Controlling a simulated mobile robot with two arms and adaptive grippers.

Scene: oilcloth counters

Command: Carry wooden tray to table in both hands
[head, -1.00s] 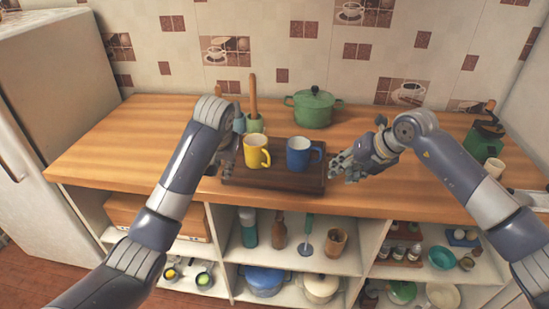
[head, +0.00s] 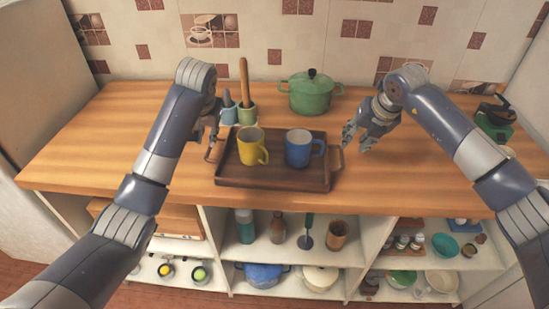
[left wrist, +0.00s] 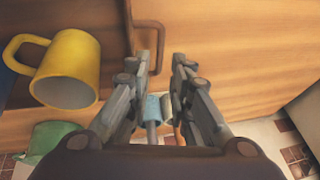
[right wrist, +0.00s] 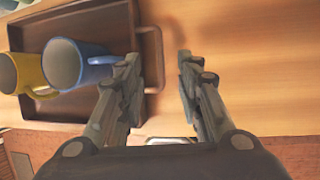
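The dark wooden tray (head: 270,178) sits on the counter, with a yellow mug (head: 250,146) and a blue mug (head: 299,148) standing on it. Its left handle (head: 209,150) and right handle (head: 338,160) stick out at the ends. My left gripper (head: 212,126) is open and empty, close to the left handle; in the left wrist view the handle (left wrist: 160,45) shows by one fingertip. My right gripper (head: 356,139) is open and empty, just right of the right handle; in the right wrist view that handle (right wrist: 158,45) lies by the left finger.
A green pot (head: 311,95) and utensil holders (head: 246,113) stand behind the tray. A dark green appliance (head: 494,120) is at the far right. The counter's left part (head: 100,150) is clear. Shelves below hold bottles, pots and bowls.

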